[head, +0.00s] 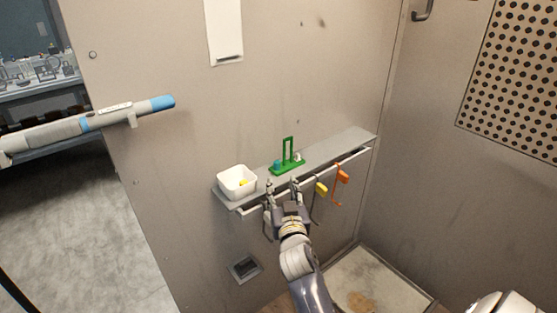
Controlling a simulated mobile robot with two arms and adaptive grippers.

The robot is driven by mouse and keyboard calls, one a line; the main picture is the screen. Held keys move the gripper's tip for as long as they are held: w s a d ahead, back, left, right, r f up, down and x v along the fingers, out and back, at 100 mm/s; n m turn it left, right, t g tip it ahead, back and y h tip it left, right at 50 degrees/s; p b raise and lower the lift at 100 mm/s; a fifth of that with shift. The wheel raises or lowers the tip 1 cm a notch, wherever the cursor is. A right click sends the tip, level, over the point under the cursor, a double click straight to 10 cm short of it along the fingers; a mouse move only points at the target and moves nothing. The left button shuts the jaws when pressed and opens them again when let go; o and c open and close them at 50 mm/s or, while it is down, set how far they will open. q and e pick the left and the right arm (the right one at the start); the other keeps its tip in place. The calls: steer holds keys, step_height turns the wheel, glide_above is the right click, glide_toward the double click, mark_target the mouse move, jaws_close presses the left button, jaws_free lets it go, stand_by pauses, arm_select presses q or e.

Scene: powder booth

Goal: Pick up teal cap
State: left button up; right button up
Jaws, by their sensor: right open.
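The teal cap (277,164) is small and sits at the left end of a green rack (288,168) with an upright frame. The rack stands on a narrow grey wall shelf (335,148). My right gripper (282,184) is open, its two fingers pointing up toward the shelf, in front of and just below the rack in the picture. A gap shows between the fingertips and the cap, and nothing is between the fingers. I cannot tell the exact depth between them. My left gripper is not in view.
A white bin (236,190) with a yellow item (243,183) stands left of the rack. A yellow-handled tool (321,188) and an orange one (342,177) hang from the rail below the shelf. A small white piece (298,158) is on the rack's right. The shelf's right part is clear.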

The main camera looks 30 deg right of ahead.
mark_target(277, 164)
steer(key=p+x, duration=0.1)
steer(key=x, duration=0.9)
steer(key=shift+w+d+f, duration=0.15)
steer(key=shift+w+d, duration=0.05)
steer(key=shift+w, duration=0.05)
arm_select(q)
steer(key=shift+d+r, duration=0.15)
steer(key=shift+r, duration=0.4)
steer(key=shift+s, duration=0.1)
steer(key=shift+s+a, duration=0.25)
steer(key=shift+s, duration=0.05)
arm_select(e)
steer(key=c, duration=0.8)
